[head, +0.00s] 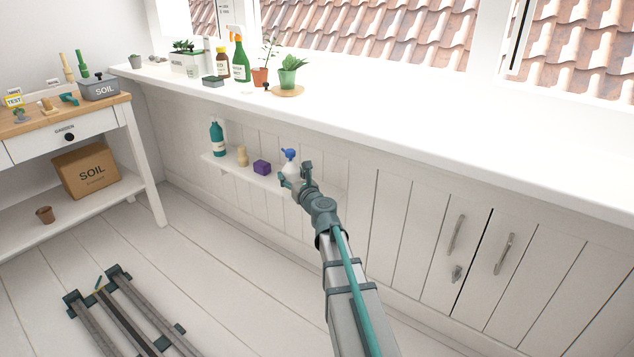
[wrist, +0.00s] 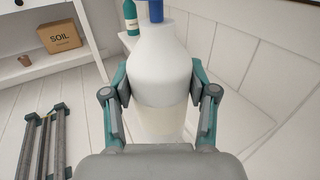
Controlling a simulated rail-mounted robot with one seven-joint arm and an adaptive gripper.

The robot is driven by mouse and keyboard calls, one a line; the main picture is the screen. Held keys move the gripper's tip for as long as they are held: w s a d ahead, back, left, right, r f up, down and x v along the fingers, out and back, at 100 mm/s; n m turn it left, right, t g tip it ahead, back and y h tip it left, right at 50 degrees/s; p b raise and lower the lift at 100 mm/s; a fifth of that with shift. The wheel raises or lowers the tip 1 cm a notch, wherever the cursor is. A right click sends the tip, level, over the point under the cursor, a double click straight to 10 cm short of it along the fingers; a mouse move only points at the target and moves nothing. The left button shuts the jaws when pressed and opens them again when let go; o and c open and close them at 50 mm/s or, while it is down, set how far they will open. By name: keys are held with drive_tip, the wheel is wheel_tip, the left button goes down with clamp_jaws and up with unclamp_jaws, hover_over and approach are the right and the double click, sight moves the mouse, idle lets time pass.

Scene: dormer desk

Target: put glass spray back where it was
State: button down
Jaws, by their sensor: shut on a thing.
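The glass spray (head: 289,155), a white bottle with a blue spray head, is upright in my gripper (head: 296,178) at the right part of the low wall shelf (head: 226,168). In the wrist view the bottle (wrist: 160,70) fills the middle, with a finger closed against each side of its body and its blue head cut off by the top edge. My gripper (wrist: 160,92) is shut on it. I cannot tell whether its base touches the shelf, as the gripper and arm hide it.
On the low shelf stand a teal bottle (head: 217,139), a tan object (head: 242,156) and a purple block (head: 262,168), left of the glass spray. A green spray bottle (head: 240,66) and potted plants (head: 288,76) stand on the sill above. Cupboard handles (head: 456,235) stick out at right.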

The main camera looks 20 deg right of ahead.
drive_tip(key=w+d+b, duration=0.3)
drive_tip(key=w+d, duration=0.4)
drive_tip(key=d, duration=0.5)
drive_tip(key=f+b, duration=0.1)
drive_tip(key=f, duration=0.1)
drive_tip(key=f+b, duration=0.1)
drive_tip(key=f, duration=0.1)
drive_tip(key=f+b, duration=0.2)
drive_tip(key=shift+s+a+f, duration=0.25)
drive_tip(key=shift+a+f, duration=0.05)
drive_tip(key=shift+f, duration=0.1)
drive_tip(key=shift+w+d+f+b, duration=0.1)
drive_tip(key=shift+d+f+b, duration=0.1)
drive_tip(key=shift+b, duration=0.25)
drive_tip(key=shift+r, duration=0.1)
drive_tip(key=shift+c, duration=1.6)
unclamp_jaws()
